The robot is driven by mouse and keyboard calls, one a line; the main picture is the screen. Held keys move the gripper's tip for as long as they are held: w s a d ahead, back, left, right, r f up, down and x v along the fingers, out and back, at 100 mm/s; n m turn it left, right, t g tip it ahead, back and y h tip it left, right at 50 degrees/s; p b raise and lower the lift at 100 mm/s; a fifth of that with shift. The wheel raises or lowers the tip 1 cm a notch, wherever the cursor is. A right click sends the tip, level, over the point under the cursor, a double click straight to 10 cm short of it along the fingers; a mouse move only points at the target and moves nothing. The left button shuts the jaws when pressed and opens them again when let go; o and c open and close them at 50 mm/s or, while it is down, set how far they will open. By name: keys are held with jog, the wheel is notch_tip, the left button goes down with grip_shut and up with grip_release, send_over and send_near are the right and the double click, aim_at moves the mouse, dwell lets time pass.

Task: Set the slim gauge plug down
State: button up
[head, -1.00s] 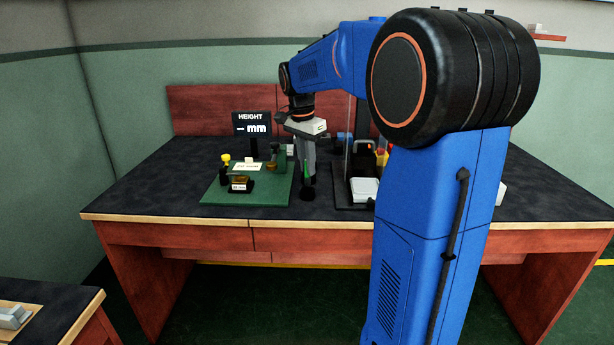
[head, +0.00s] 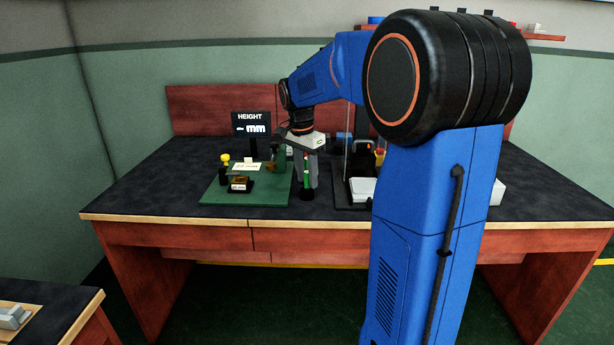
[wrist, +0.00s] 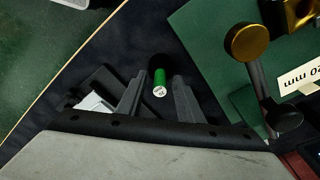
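The slim gauge plug (wrist: 159,77) is a thin green rod with a pale marked top face. It stands upright with a wider black part at its foot, on the dark tabletop just right of the green board in the head view (head: 306,170). My gripper (head: 306,183) points down over it. In the wrist view the two fingers (wrist: 161,80) lie either side of the rod, with narrow dark gaps showing on both sides, so the gripper looks open around it. Whether a finger touches lower down is hidden.
A green board (head: 215,196) with a brass-knobbed post (wrist: 248,42), a label and small blocks lies close left. A black-based device with a pale tray (head: 362,189) stands close right. A HEIGHT display (head: 251,123) is behind. The table's front edge is clear.

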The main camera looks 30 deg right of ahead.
notch_tip(320, 180, up, 12)
jog(key=a, duration=0.1)
jog(key=shift+s+a+r, duration=0.15)
jog(key=shift+a, duration=0.1)
jog(key=s+a+f+n+t, duration=0.1)
jog(key=s+a+f+n, duration=0.3)
jog(key=s, duration=0.6)
jog(key=s+a+f+n+t+y, duration=0.1)
jog(key=s+a+f+n+t, duration=0.1)
jog(key=s+a+f+n, duration=0.3)
jog(key=s+a+f+n+t, duration=0.1)
jog(key=s+a+f+n, duration=0.4)
jog(key=s+f, duration=0.4)
jog(key=s+n, duration=0.1)
jog(key=s, duration=0.5)
jog(key=shift+a+n+t, duration=0.15)
jog(key=shift+n+t, duration=0.15)
jog(key=shift+n, duration=0.1)
